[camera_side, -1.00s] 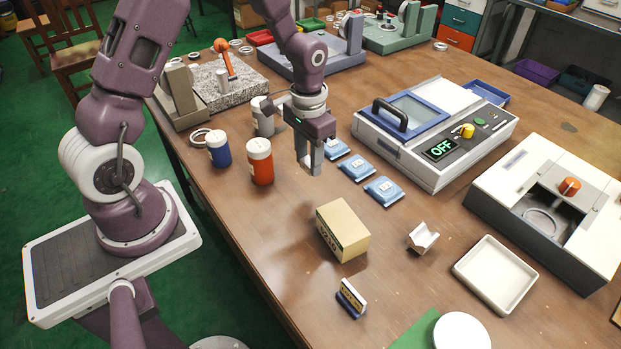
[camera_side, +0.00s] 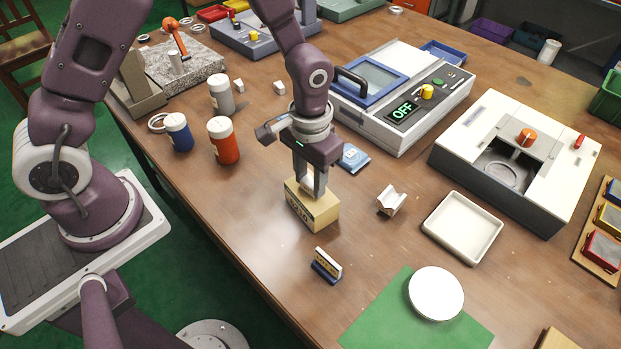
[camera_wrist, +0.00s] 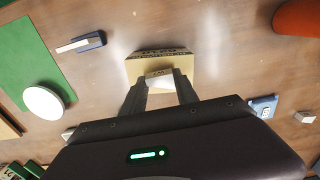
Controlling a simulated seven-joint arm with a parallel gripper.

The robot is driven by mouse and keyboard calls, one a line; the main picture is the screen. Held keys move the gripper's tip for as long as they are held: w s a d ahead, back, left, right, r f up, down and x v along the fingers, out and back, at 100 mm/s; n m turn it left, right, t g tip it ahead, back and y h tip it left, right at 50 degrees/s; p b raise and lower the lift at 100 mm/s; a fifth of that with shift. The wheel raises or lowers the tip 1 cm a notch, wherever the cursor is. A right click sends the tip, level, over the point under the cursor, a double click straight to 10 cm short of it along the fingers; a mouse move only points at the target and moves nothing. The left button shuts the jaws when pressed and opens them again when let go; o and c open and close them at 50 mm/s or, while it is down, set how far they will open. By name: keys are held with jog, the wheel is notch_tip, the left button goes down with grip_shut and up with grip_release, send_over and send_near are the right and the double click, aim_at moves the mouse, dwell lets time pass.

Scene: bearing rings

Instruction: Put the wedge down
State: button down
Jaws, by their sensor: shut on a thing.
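My gripper (camera_side: 310,188) is shut on the wedge (camera_wrist: 158,77), a small whitish piece between its fingertips in the wrist view. In the side view the fingers mostly hide it. The fingertips are over the tan box (camera_side: 313,213), low at its top. The box, with dark lettering, also shows just beyond the fingertips in the wrist view (camera_wrist: 146,58). I cannot tell whether the wedge touches the box.
A small sign (camera_side: 326,265) stands in front of the box. A white V-block (camera_side: 391,200) and a shallow white tray (camera_side: 437,240) are to the right. Blue (camera_side: 178,131) and orange (camera_side: 223,140) jars stand to the left. A green mat (camera_side: 380,323) with a white disc (camera_side: 436,293) lies at front right.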

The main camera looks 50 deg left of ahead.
aim_at(311, 182)
jog(key=shift+f, duration=0.2)
jog(key=shift+f, duration=0.1)
jog(key=c, duration=0.9)
grip_release()
notch_tip(311, 182, up, 12)
jog(key=s+a+r+t, duration=0.1)
jog(key=s+a+r, duration=0.15)
jog(key=r, duration=0.25)
jog(key=s+a+r+t, duration=0.2)
jog(key=s+r, duration=0.2)
jog(key=r, duration=0.2)
jog(key=s+a+r+t, duration=0.1)
jog(key=s, duration=0.3)
jog(key=s+a+r, duration=0.1)
jog(key=s, duration=0.2)
jog(key=s+a+t, duration=0.1)
jog(key=s, duration=0.3)
jog(key=shift+s+a+r+t, duration=0.2)
jog(key=shift+s+r+t, duration=0.1)
jog(key=shift+r, duration=0.1)
